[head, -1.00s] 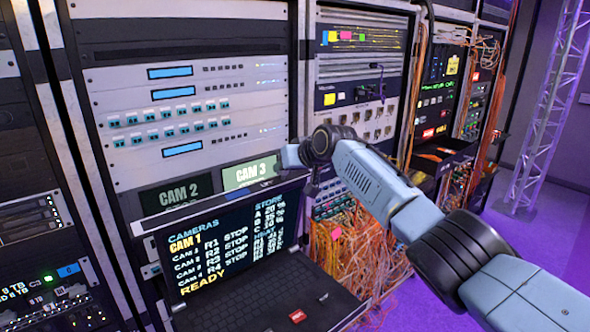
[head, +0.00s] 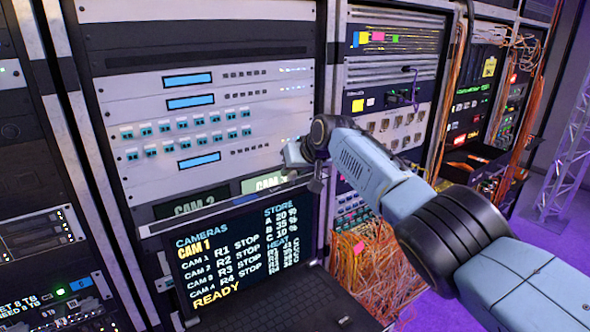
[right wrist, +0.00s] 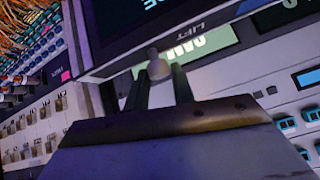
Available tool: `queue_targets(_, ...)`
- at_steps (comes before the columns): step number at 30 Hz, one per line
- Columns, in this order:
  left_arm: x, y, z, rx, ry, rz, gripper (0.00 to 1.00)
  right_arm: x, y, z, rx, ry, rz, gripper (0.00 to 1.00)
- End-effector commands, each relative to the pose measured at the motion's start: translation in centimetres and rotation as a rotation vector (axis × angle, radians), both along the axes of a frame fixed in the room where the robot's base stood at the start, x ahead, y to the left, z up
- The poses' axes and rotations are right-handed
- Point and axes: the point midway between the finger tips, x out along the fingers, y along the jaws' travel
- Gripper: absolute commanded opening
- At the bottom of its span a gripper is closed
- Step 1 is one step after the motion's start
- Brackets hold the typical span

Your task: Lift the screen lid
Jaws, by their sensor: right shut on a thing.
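The screen lid (head: 240,255) stands steeply raised at the back of a black keyboard deck (head: 290,300). Its lit face reads CAMERAS, CAM 1 and READY. My right gripper (head: 316,184) is at the lid's upper right corner, shut on its edge grip; the fingers look small and partly hidden in the head view. My left gripper is not in view.
A rack panel with CAM 2 (head: 192,203) and CAM 3 (head: 265,182) labels is close behind the lid, which covers part of them. Orange cables (head: 375,270) hang to the right of the deck. A lattice truss (head: 570,165) stands far right.

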Motion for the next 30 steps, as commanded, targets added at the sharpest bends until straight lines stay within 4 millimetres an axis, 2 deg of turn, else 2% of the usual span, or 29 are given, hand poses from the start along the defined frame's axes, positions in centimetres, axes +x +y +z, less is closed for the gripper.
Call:
queue_targets(1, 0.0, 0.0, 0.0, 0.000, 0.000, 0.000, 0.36, -0.2, 0.3, 0.0, 0.004, 0.005, 0.003, 0.27)
queue_targets(5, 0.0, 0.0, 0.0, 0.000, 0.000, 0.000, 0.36, -0.1, 0.2, -0.1, 0.002, 0.006, 0.004, 0.45)
queue_targets(18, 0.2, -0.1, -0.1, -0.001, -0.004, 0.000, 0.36, -0.2, -0.1, 0.1, 0.002, 0.003, 0.003, 0.45)
queue_targets(30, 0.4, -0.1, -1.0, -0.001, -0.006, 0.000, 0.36, -1.9, -1.2, 2.0, 0.001, 0.000, 0.002, 0.45)
